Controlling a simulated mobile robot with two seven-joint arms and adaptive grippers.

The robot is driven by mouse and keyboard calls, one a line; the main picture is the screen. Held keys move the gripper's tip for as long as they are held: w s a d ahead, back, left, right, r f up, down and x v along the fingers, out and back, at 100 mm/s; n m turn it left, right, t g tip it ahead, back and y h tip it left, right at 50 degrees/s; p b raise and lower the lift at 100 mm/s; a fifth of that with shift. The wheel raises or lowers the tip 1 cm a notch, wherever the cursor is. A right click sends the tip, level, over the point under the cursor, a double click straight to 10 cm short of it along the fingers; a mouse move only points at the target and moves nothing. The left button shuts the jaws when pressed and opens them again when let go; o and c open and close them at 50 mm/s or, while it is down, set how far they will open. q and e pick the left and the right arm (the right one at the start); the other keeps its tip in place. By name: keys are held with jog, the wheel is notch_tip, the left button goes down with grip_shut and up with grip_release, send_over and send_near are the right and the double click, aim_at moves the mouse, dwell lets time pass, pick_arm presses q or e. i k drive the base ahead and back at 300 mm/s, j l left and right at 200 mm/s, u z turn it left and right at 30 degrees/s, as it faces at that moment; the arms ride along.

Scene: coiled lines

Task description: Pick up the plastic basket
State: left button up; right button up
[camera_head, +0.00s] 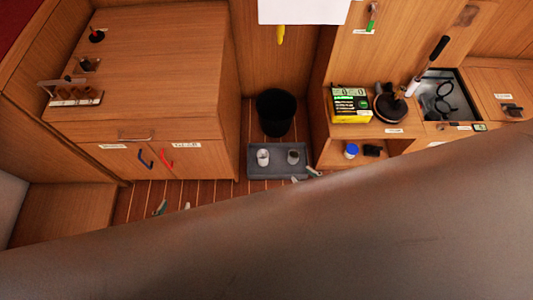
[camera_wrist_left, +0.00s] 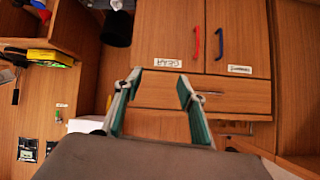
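A shallow grey plastic basket (camera_head: 278,173), tray-like, lies on the slatted floor in the head view and holds two small cups. A black bin (camera_head: 275,112) stands just behind it; it also shows in the left wrist view (camera_wrist_left: 118,28). I cannot tell for certain which one the task means. My left gripper (camera_head: 173,207) is open and empty, well left of the basket, with its green-lined fingers apart in the left wrist view (camera_wrist_left: 157,92). Pale fingertips of my right gripper (camera_head: 306,176) show at the basket's right front corner; whether they touch or grip it is unclear.
A wooden cabinet (camera_head: 150,65) with red and blue handles stands at left. My own arm hides the lower part of the head view.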

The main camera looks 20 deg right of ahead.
aim_at(262, 155)
jog(key=z, duration=2.05)
jog(key=u, duration=1.65)
jog(key=i+l, duration=0.1)
jog(key=l, duration=0.65)
jog(key=i+l+u, duration=0.1)
jog(key=l, duration=0.65)
jog(key=i+l, duration=0.25)
jog(key=i, duration=0.25)
